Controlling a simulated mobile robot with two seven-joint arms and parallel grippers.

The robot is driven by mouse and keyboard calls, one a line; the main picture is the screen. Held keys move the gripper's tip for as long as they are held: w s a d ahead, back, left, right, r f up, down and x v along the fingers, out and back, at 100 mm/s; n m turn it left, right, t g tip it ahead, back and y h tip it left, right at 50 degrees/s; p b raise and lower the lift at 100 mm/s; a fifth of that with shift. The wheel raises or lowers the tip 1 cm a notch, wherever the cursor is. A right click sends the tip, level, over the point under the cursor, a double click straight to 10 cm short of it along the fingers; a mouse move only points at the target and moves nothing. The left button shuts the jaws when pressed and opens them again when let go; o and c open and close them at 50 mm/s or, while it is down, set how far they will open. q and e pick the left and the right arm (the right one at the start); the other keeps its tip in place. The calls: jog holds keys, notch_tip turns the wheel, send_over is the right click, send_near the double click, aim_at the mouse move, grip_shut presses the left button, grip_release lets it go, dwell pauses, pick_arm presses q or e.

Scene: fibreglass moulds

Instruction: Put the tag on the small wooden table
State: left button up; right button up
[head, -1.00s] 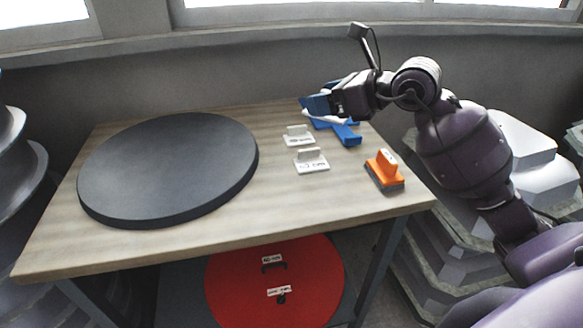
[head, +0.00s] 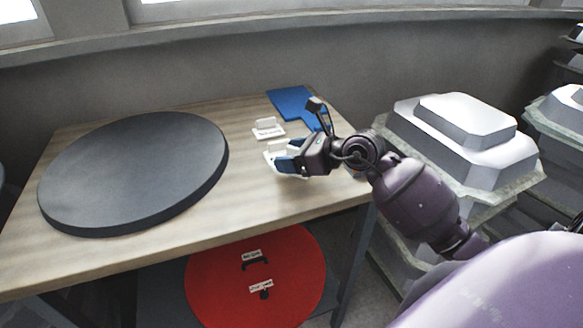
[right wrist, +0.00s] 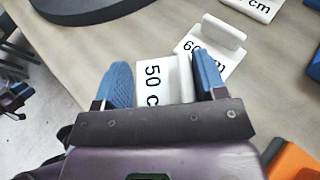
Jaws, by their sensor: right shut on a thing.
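The small wooden table (head: 90,265) has a pale wood top and dark legs. My right gripper (head: 284,164) is low over its right part. In the right wrist view, the blue fingers of the right gripper (right wrist: 166,78) are shut on a white tag (right wrist: 152,84) that reads "50 c", with the rest of its text covered. I cannot tell whether this tag touches the table. A white "60" tag (right wrist: 205,46) lies just beyond the fingers. Another white tag (head: 268,129) stands on the table farther back. My left gripper is not in view.
A large dark disc (head: 135,170) covers the table's left part. A flat blue thing (head: 292,102) lies at the back right. An orange-handled thing (right wrist: 292,162) is near the gripper. A red disc (head: 235,285) is below the tabletop. Stacked moulds (head: 465,130) stand to the right.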

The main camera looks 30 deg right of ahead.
notch_tip(320, 180, down, 4)
jog(key=shift+r, duration=0.25)
jog(key=shift+f, duration=0.25)
jog(key=o, duration=0.9)
jog(key=shift+r, duration=0.1)
